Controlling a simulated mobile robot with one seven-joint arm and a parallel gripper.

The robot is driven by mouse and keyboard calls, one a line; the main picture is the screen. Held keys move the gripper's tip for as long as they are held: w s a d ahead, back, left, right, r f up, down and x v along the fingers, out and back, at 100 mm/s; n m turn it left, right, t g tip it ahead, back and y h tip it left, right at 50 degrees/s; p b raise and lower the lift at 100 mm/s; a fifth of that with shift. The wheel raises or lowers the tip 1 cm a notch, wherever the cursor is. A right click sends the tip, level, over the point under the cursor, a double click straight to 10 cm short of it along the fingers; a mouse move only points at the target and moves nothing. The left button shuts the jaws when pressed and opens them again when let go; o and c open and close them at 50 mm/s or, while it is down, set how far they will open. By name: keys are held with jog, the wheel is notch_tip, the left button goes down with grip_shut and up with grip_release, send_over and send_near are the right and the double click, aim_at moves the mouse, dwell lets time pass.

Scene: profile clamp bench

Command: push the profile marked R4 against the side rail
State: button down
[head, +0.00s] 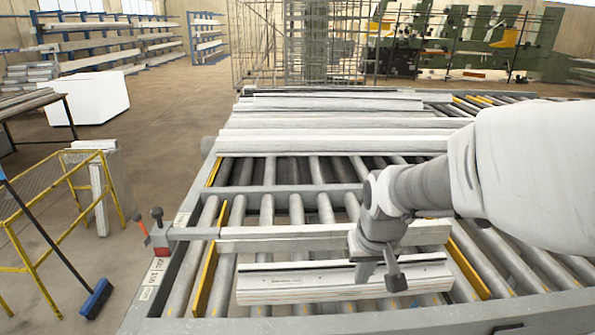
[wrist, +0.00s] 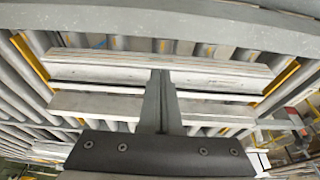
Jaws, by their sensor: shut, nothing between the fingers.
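Two pale profiles lie crosswise on the rollers near the front of the bench. The front profile (head: 300,284) is broad and has small dark marks on its top, too small to read as R4. The back profile (head: 285,242) is narrower. In the wrist view the front profile (wrist: 110,66) is above the back profile (wrist: 95,106). My gripper (head: 379,278) is shut and empty, pointing down over the front profile, right of its middle. In the wrist view its fingertips (wrist: 161,74) overlap that profile's edge; I cannot tell whether they touch it. Yellow side rails (head: 205,281) flank the rollers.
More long profiles (head: 320,143) lie side by side farther back on the bench. The grey front beam (head: 440,320) crosses the near end. A lever with a dark knob (head: 157,214) stands at the left edge. Bare rollers (head: 295,207) show between the two groups.

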aim_at(351, 302)
jog(key=x, duration=1.1)
jog(key=shift+w+d+f, duration=0.1)
jog(key=shift+w, duration=0.2)
